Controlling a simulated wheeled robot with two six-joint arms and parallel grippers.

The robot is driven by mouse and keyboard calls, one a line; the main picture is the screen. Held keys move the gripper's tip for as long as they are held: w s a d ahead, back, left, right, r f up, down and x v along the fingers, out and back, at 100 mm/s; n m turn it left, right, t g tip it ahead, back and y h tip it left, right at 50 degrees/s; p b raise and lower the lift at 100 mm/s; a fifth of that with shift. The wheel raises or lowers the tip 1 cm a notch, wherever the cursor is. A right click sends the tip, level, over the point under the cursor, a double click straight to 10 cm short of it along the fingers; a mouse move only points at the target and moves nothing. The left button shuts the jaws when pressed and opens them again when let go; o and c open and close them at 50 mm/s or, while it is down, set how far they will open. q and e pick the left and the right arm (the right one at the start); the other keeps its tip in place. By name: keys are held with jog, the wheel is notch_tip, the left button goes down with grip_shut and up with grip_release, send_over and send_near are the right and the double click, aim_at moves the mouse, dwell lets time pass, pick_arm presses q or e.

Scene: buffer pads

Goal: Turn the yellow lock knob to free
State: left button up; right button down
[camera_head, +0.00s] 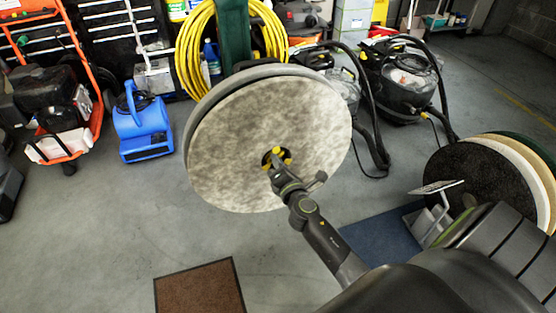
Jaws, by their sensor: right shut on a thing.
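The yellow lock knob (277,153) sits in the dark centre hole of a large round mottled grey-white pad (240,140). The pad is on the underside of a grey round machine head (200,95), which is tipped up to face me. My right arm reaches in from the lower right. My right gripper (276,163) is at the centre hole, shut on the knob and hiding part of it. The knob's exact turn angle is too small to tell. My left gripper is not in view.
Several round pads (490,180) stand at the right beside a blue mat (385,238). A brown mat (200,290) lies in front. A blue blower (142,125), an orange-framed machine (65,110) and black vacuums (400,80) stand behind.

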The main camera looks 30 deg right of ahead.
jog(key=n+p, duration=0.2)
jog(key=n, duration=0.5)
jog(key=n+p, duration=0.1)
jog(key=n, duration=0.3)
jog(key=c, duration=1.6)
grip_release()
jog(key=shift+o, duration=0.2)
